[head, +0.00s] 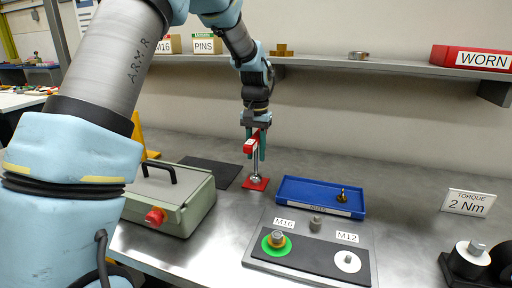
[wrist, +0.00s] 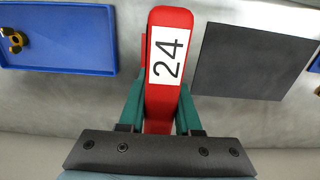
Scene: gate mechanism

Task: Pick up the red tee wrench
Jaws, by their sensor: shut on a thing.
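The red tee wrench (head: 251,144) has a red crossbar handle with a white label and a metal shaft pointing down. In the wrist view its red handle (wrist: 163,104), labelled 24, fills the space between the green fingers. My gripper (head: 255,152) points down and is shut on the handle; it also shows in the wrist view (wrist: 160,100). The shaft's lower end is at a small red base plate (head: 257,185) on the bench. I cannot tell whether it still touches the plate.
A blue tray (head: 290,197) with a brass part stands to the right of the wrench. A dark mat (head: 210,172) and a grey-green case (head: 178,205) lie to the left. A shelf (head: 330,63) runs behind. A fixture labelled M16 and M12 (head: 300,262) is in front.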

